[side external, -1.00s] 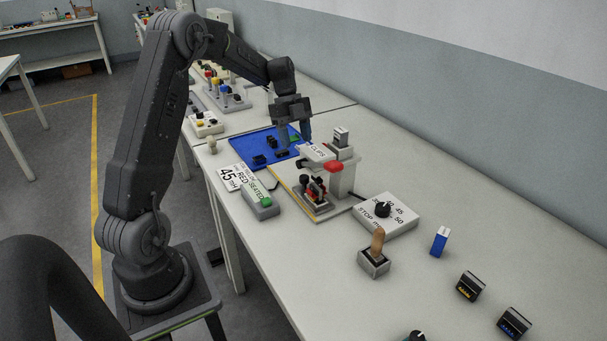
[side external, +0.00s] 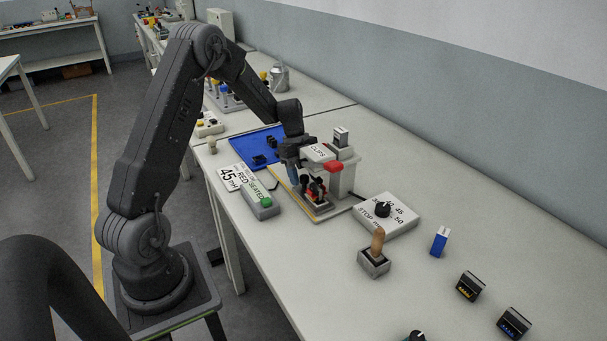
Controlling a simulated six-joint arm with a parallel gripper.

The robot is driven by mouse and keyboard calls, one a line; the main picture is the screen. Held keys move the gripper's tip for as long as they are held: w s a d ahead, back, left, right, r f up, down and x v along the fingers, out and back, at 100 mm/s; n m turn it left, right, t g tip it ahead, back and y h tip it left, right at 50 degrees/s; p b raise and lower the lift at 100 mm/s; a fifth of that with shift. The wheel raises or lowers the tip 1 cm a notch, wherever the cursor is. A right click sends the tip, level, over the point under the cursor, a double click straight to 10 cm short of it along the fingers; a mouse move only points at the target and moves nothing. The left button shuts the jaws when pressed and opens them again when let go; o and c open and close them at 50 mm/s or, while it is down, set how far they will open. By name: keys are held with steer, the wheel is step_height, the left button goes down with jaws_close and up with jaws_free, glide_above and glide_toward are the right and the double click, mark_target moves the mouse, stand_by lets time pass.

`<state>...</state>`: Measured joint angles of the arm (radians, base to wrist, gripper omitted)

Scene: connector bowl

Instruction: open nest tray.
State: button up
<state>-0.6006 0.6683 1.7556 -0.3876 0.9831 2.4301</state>
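The nest fixture stands on a pale base plate (side external: 320,213) with a yellowish left edge. A small dark and red part (side external: 316,190) sits low at its front. I cannot clearly make out a separate tray or whether it is open. A white block marked CLIPS (side external: 319,152) and a post with a red top (side external: 334,166) stand behind that part. My gripper (side external: 294,182) points down at the fixture's left side, just left of the CLIPS block and close to the dark and red part. The fingers overlap in this view, so their gap and any contact are hidden.
A blue mat (side external: 243,149) with black parts lies behind. A dial box (side external: 387,216) and a wooden-handled lever (side external: 376,246) stand to the right.

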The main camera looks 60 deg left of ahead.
jaws_close()
steer(key=shift+a, duration=0.1)
steer(key=a, duration=1.3)
steer(key=shift+a, duration=0.2)
steer(key=shift+o, duration=0.5)
jaws_free()
steer(key=v, duration=1.4)
